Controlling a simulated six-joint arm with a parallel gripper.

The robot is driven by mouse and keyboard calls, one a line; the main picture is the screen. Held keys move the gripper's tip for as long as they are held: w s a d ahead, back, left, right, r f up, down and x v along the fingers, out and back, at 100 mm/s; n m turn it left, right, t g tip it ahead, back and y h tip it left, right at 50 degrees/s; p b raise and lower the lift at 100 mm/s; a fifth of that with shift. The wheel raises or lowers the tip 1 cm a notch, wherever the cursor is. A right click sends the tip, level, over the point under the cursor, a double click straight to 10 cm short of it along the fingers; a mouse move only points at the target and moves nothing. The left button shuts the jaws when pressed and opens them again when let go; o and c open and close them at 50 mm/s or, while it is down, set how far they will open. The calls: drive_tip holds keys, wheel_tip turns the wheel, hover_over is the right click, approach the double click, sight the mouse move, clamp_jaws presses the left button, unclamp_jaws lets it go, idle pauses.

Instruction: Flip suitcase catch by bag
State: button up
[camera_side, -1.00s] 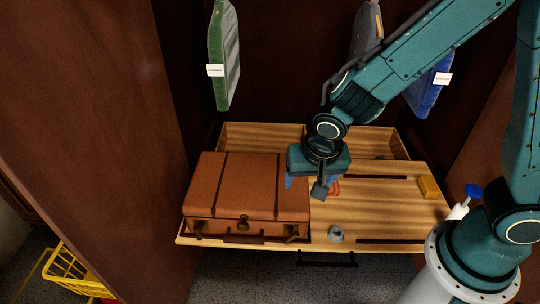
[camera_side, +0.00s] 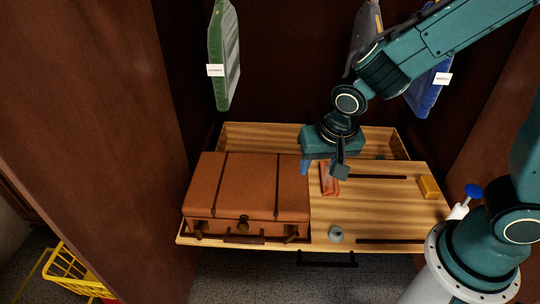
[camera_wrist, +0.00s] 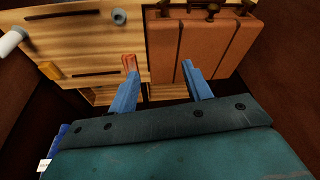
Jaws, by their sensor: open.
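A brown suitcase (camera_side: 250,185) lies closed on the left of the wooden board, its front side with brass fittings and a handle facing forward. A catch (camera_side: 243,219) shows at the middle of that side, and the fittings (camera_wrist: 212,10) show at the top of the wrist view. My gripper (camera_side: 322,167) is open, above the board just right of the suitcase's back right corner. In the wrist view its blue fingers (camera_wrist: 159,68) are spread and empty; one overlaps the suitcase. No thing is clearly recognisable as a bag.
A reddish flat piece (camera_side: 329,181) lies right of the suitcase, near one fingertip in the wrist view. A grey round piece (camera_side: 335,234) and a yellow block (camera_side: 429,187) are on the board (camera_side: 385,212). Dark slots cross it. Garments (camera_side: 224,58) hang behind.

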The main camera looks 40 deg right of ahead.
drive_tip(key=shift+w+a+f+n, duration=0.3)
drive_tip(key=shift+n, duration=0.2)
drive_tip(key=c, duration=0.7)
drive_tip(key=w+a+f+n, duration=0.1)
drive_tip(key=f+n, duration=0.1)
drive_tip(key=w+a+f+n+g, duration=0.1)
drive_tip(key=a+f+n, duration=0.1)
drive_tip(key=n, duration=0.1)
drive_tip(key=w+a+f+n, duration=0.1)
drive_tip(key=w+f+n, duration=0.1)
drive_tip(key=shift+a+f+n, duration=0.15)
drive_tip(key=shift+a+n, duration=0.1)
drive_tip(key=shift+n, duration=0.15)
clamp_jaws()
drive_tip(key=w+a+f+n+g, duration=0.1)
drive_tip(key=a+f+n, duration=0.1)
drive_tip(key=f+n, duration=0.2)
drive_tip(key=w+a+f+n+h, duration=0.1)
drive_tip(key=a+f+n, duration=0.1)
drive_tip(key=f+n, duration=0.3)
drive_tip(key=shift+w+a+f+g, duration=0.15)
drive_tip(key=shift+a+f+g, duration=0.15)
drive_tip(key=shift+g, duration=0.1)
